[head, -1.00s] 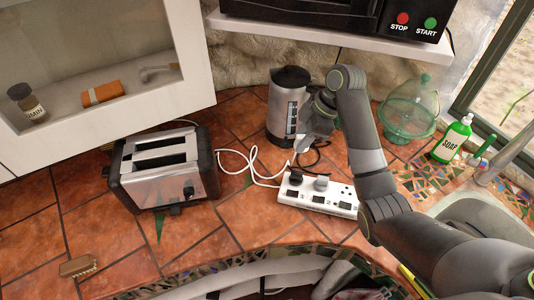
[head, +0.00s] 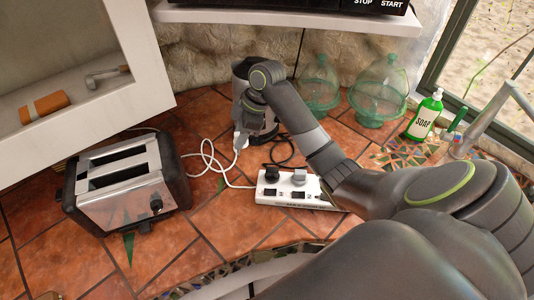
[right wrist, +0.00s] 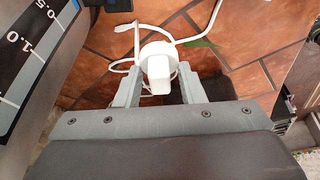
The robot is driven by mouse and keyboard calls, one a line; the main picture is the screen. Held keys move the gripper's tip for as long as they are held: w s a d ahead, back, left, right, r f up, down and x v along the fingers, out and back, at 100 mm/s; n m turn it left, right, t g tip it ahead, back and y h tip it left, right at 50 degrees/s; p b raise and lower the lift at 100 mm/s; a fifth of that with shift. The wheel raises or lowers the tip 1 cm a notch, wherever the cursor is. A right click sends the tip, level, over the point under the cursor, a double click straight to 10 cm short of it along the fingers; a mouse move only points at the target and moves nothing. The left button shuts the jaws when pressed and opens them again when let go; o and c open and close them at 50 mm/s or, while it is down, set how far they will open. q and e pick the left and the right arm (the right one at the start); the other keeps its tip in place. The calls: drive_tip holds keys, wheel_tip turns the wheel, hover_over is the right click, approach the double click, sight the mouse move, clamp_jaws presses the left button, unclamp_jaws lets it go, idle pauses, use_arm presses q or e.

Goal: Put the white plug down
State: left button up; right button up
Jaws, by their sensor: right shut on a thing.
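The white plug (right wrist: 158,66) is held between the two grey fingers of my right gripper (right wrist: 161,82) in the right wrist view. In the head view the plug (head: 241,140) shows as a small white shape below my right gripper (head: 245,127), in front of the kettle. It seems to be a little above the tiled counter (head: 225,221); I cannot tell whether it touches. Its white cord (head: 207,160) loops over the tiles toward the toaster (head: 125,182). My left gripper is not in view.
A white power strip (head: 267,198) with a black and a grey plug lies just right of the plug. The kettle (head: 240,72) stands behind my gripper, partly hidden. Glass domes (head: 379,88) and green soap (head: 424,117) are to the right. Bare tiles lie between toaster and strip.

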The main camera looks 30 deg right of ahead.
drive_tip(key=s+d+r+m+p, duration=0.2)
drive_tip(key=s+d+m, duration=0.1)
drive_tip(key=d, duration=0.5)
drive_tip(key=shift+t+h, duration=0.3)
drive_tip(key=shift+t, duration=0.1)
wheel_tip(320, 180, down, 9)
drive_tip(key=shift+a+f+p, duration=0.15)
drive_tip(key=shift+p, duration=0.85)
drive_tip(key=shift+w+f, duration=0.1)
drive_tip(key=shift+f, duration=0.3)
drive_tip(key=shift+f, duration=0.1)
drive_tip(key=o, duration=1)
